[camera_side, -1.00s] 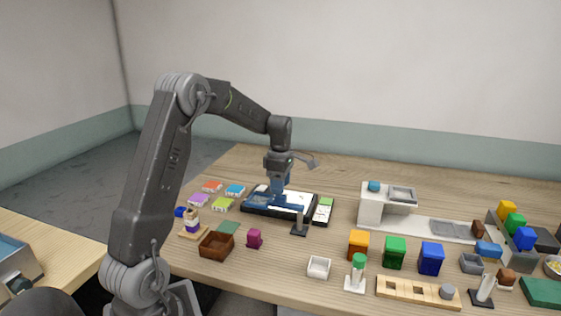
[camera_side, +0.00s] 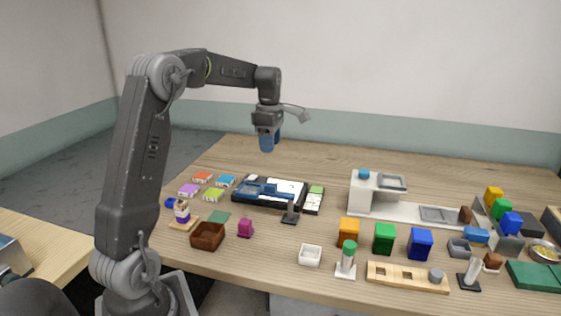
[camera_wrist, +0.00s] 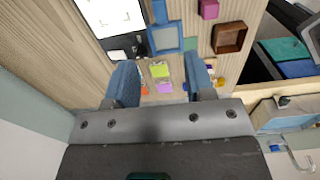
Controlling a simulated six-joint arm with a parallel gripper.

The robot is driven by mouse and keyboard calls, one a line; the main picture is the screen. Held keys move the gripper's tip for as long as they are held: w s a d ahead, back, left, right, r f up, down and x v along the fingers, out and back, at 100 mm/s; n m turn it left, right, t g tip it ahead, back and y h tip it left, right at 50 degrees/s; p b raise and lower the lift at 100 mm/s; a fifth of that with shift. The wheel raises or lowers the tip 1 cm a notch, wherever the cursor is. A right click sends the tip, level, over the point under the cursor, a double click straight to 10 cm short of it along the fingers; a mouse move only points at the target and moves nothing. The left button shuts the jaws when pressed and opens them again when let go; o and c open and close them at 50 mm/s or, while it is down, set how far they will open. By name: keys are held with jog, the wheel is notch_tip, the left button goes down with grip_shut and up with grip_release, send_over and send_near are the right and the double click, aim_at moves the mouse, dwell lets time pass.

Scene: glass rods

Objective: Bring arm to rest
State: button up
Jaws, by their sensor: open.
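My gripper (camera_side: 268,143) hangs from the raised arm, pointing down, well above the table and behind the black-framed tray (camera_side: 310,205). In the wrist view its two blue fingers (camera_wrist: 162,82) are spread apart with nothing between them, so it is open and empty. The table with several coloured pieces lies below, apart from the fingers.
Small coloured blocks (camera_side: 214,194) and a brown box (camera_side: 207,236) stand on the table's left part. A white stand (camera_side: 362,197), bins such as the green one (camera_side: 384,238) and a wooden holed strip (camera_side: 405,277) fill the right. The air around my gripper is clear.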

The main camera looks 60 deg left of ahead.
jog(key=shift+d, duration=0.1)
jog(key=s+d+r+m+t, duration=0.1)
jog(key=s+d+r+m, duration=0.25)
jog(key=d+m, duration=0.55)
jog(key=s+d+f+m+t, duration=0.2)
jog(key=s+d+m+t, duration=0.2)
jog(key=s+d+m, duration=1.2)
jog(key=d+m, duration=0.1)
jog(key=d, duration=0.2)
jog(key=shift+s+d+f+m+t, duration=0.2)
jog(key=shift+m+t, duration=0.1)
jog(key=shift+m, duration=0.1)
